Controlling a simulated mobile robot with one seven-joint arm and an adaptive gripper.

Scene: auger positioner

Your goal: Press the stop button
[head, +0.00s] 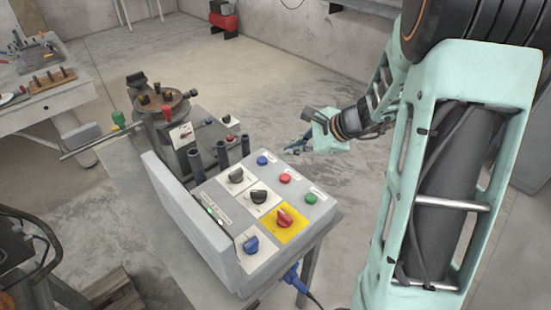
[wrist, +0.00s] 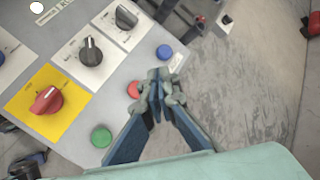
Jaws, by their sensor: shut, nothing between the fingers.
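The control panel (head: 225,205) has a row of push buttons along its right side. The red push button (head: 285,178), which fits a stop button, sits between a blue button (head: 262,160) and a green button (head: 311,198). Their labels are too small to read. In the wrist view the red button (wrist: 134,90) shows just left of the fingertips and is partly beside them. My gripper (wrist: 160,82) is shut and empty. In the head view my gripper (head: 305,145) hovers beyond the panel's right edge, apart from the buttons.
A worktable (head: 45,90) stands far left. Floor right of the panel is open.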

